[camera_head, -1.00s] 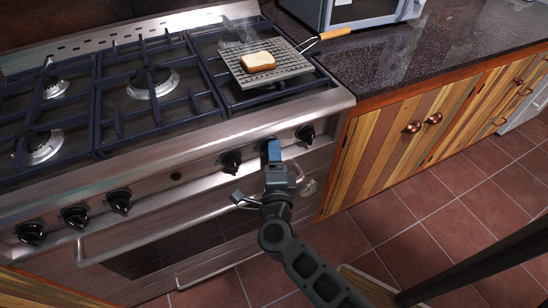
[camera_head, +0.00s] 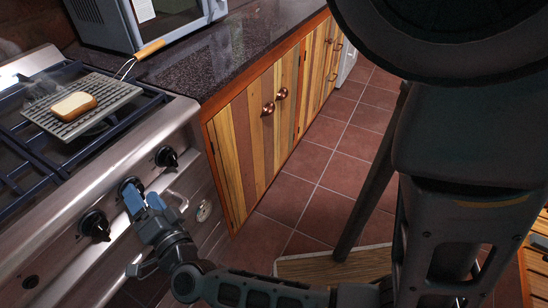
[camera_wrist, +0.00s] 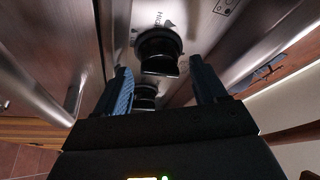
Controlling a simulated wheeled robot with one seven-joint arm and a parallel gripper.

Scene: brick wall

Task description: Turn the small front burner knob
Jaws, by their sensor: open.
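The stove front (camera_head: 62,262) carries black round knobs. In the head view, one knob (camera_head: 94,226) is left of my gripper, a middle knob (camera_head: 130,185) is right at its fingertips, and another knob (camera_head: 167,157) is to the right. My gripper (camera_head: 144,201) is open, its blue-padded fingers pointing at the panel. In the wrist view, a black knob (camera_wrist: 158,45) with a label beside it lies just beyond the gap between the fingers of my gripper (camera_wrist: 165,80). A second dark knob shape (camera_wrist: 145,95) shows lower. I cannot tell whether the fingers touch a knob.
A bread slice (camera_head: 74,105) lies on a wooden-handled grill pan (camera_head: 110,97) on the right burner, with smoke rising. The oven handle (camera_head: 110,283) runs below the knobs. A microwave (camera_head: 148,25) stands on the dark counter (camera_head: 225,60). Wooden cabinets (camera_head: 255,130) stand right.

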